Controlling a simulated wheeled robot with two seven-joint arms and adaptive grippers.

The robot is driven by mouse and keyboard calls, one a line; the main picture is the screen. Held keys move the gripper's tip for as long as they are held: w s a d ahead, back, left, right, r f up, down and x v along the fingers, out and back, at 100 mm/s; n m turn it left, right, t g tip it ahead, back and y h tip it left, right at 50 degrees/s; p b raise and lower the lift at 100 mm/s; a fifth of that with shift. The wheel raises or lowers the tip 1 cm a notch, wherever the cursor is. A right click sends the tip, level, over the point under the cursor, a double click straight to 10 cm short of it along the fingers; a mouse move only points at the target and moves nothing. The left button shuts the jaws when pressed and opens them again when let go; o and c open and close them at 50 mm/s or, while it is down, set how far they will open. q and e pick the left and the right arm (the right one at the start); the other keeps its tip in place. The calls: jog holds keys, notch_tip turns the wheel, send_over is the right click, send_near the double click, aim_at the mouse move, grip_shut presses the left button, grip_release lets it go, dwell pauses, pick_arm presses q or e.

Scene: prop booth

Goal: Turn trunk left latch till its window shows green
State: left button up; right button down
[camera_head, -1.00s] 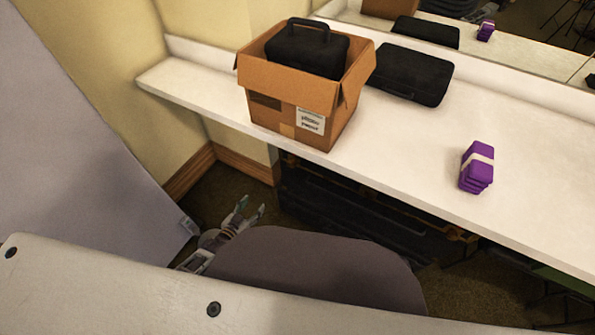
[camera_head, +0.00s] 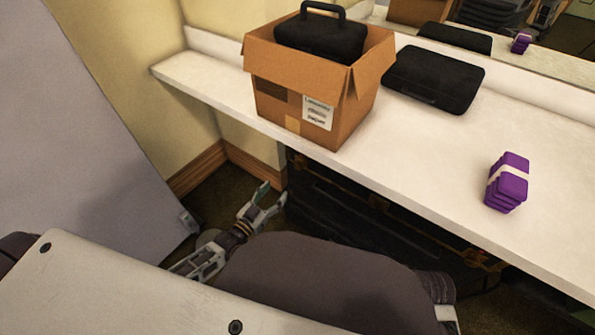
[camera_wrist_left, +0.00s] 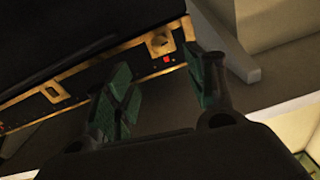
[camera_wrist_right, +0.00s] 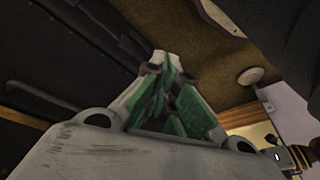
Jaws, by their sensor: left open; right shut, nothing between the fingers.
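The trunk (camera_head: 345,205) is black with brass trim and stands in shadow under the counter. In the left wrist view its dark body (camera_wrist_left: 60,40) fills the upper left, with a brass latch (camera_wrist_left: 160,43) on its edge and a small red patch beside it. A second brass fitting (camera_wrist_left: 53,93) is farther left. I cannot tell for sure which is the left latch. My left gripper (camera_head: 270,197) is open and empty, at the trunk's left end. Its fingers (camera_wrist_left: 160,88) are apart from the latch. My right gripper (camera_wrist_right: 165,90) is shut and empty.
Above the trunk is a white counter (camera_head: 430,185) with a cardboard box (camera_head: 275,100) holding a black case, a flat black case (camera_head: 435,80) and a purple bundle (camera_head: 507,182). A grey panel (camera_head: 85,140) stands at left. Dark floor lies between panel and trunk.

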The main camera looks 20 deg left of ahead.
pick_arm(q)
jog(key=shift+w, duration=0.1)
dwell(0.3)
jog(key=b, duration=0.2)
send_near(297, 167)
jog(key=shift+w, duration=1.3)
jog(key=shift+w+d+r, duration=0.1)
jog(key=shift+w+d, duration=0.5)
jog(key=shift+w, duration=0.15)
jog(key=shift+b+x, duration=0.65)
jog(key=shift+x, duration=0.8)
jog(key=shift+b+x, duration=0.3)
jog(key=shift+x, duration=0.7)
pick_arm(e)
jog(key=shift+w+a+f+t+y, duration=0.2)
jog(key=shift+a+f+t+y, duration=0.1)
jog(key=shift+a+f, duration=0.25)
jog(key=shift+w+a+f+t+y, duration=0.2)
jog(key=shift+a+f+t, duration=0.1)
jog(key=shift+a+f, duration=0.15)
jog(key=shift+r, duration=0.1)
pick_arm(q)
jog(key=c, duration=1.1)
jog(key=shift+o, duration=0.2)
pick_arm(e)
jog(key=shift+s+d, duration=0.1)
jog(key=shift+d, duration=0.05)
